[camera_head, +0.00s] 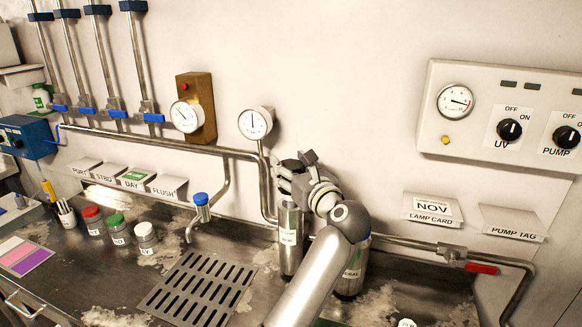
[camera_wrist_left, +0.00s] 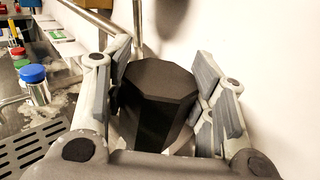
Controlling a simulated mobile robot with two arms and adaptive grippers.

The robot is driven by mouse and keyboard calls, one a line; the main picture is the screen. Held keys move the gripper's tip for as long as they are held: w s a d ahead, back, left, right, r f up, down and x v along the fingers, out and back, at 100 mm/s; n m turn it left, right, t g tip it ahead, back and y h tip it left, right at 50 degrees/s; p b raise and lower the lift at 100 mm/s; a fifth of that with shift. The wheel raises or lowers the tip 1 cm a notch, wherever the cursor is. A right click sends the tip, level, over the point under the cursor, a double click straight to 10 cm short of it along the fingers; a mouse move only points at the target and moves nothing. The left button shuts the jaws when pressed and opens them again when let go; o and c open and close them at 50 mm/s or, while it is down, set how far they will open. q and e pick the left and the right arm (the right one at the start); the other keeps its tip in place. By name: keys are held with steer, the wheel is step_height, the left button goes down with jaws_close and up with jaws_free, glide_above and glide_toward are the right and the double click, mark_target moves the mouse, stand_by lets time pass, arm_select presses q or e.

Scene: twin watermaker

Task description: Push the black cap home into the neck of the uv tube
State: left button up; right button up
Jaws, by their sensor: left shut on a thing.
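My left gripper (camera_head: 298,172) is above the upright steel cylinder that looks like the uv tube (camera_head: 290,238), at the middle of the bench. In the left wrist view its two fingers stand on either side of the black cap (camera_wrist_left: 156,98), a faceted dark block, and are shut on it. The cap is hard to make out in the head view, where my gripper hides it. My right gripper is not in view.
A second steel canister (camera_head: 351,275) stands just right of the tube, partly behind my arm. A slotted drain grate (camera_head: 196,287) and a blue-topped tap (camera_head: 201,200) are to the left. Pipes and a gauge (camera_head: 255,123) are close behind. Capped jars (camera_head: 118,229) stand farther left.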

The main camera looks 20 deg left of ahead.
arm_select(q)
steer(key=shift+f+b, duration=1.7)
steer(key=shift+f, duration=0.4)
steer(key=o, duration=1)
steer(key=shift+c, duration=0.2)
